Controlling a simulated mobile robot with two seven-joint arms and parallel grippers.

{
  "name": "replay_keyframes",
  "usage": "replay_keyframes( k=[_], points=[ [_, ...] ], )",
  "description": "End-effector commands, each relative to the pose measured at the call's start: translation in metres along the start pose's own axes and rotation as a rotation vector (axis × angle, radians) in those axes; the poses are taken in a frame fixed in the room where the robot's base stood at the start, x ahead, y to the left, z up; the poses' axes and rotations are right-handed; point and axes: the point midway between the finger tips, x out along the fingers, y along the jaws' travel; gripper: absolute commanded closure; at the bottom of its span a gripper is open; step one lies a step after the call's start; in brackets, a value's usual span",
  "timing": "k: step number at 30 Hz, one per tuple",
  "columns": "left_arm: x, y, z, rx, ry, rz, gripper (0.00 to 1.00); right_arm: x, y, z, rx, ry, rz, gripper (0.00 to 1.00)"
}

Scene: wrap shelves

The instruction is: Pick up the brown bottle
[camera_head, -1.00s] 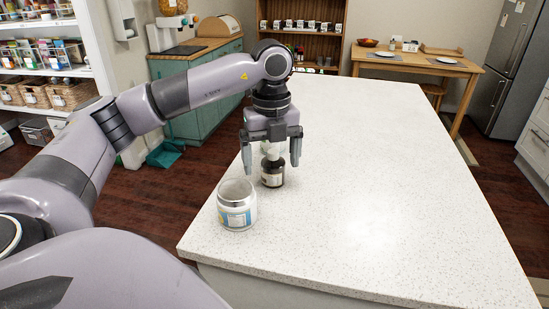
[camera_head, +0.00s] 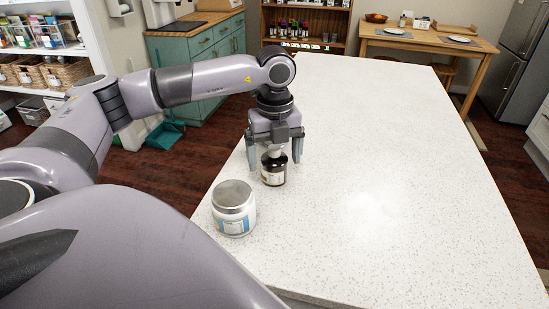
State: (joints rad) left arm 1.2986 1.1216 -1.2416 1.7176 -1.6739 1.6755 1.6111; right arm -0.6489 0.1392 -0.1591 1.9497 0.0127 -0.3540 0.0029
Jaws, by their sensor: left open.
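The brown bottle (camera_head: 273,174) is small and dark, with a pale label and a whitish top. It stands upright on the white speckled counter (camera_head: 380,190), near its left edge. My left gripper (camera_head: 274,165) points down over the bottle. Its fingers are apart, one on each side of the bottle's upper part, and I see a gap at the left finger. Whether the right finger touches the bottle I cannot tell. My right gripper is not in view.
The counter's left edge is close by. The counter to the right is clear.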

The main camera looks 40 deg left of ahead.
Motion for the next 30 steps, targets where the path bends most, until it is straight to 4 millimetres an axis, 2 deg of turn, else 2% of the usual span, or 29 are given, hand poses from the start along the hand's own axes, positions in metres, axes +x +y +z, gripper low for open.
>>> replay_keyframes(
  k=[4, 11, 12, 14, 15, 18, 30],
  points=[
    [0.016, 0.000, 0.000, -0.001, 0.000, 0.000, 0.08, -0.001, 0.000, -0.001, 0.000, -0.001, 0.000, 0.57],
    [0.019, 0.000, 0.001, -0.001, -0.001, -0.001, 0.08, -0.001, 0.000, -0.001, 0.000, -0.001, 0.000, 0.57],
    [0.019, 0.000, 0.001, -0.001, -0.001, -0.001, 0.11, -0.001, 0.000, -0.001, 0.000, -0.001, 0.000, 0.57],
    [0.019, 0.000, 0.001, -0.001, -0.001, -0.001, 0.31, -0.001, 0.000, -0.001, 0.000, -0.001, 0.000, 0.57],
    [0.019, 0.000, 0.001, -0.001, -0.001, -0.001, 0.44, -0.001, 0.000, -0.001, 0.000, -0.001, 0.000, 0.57],
    [0.019, 0.000, 0.001, -0.001, -0.001, -0.001, 0.72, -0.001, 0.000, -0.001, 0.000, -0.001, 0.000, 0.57],
    [0.012, -0.001, 0.001, -0.001, -0.001, -0.004, 0.72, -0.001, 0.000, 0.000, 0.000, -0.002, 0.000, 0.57]
  ],
)
